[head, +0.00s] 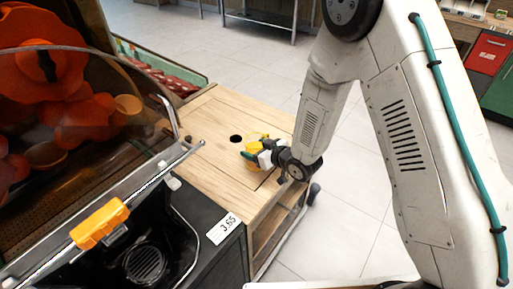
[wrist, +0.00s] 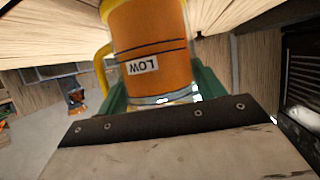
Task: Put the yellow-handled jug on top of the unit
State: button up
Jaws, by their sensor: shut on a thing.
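The yellow-handled jug (head: 256,138) shows small and partly hidden by my gripper in the head view, over the wooden top of the unit (head: 215,170). In the wrist view the jug (wrist: 148,40) has an orange body, dark bands and an upside-down "LOW" label. Its yellow handle is on the left side. My gripper (head: 250,156) is shut on the jug, with green fingers on both sides of its body. I cannot tell whether the jug's base touches the wooden top.
A round dark hole (head: 236,139) is in the wooden top near the jug. A price card (head: 224,228) reads 3.65. Tiled floor is open behind the unit.

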jog(key=o, duration=1.4)
jog(key=shift+f, duration=0.1)
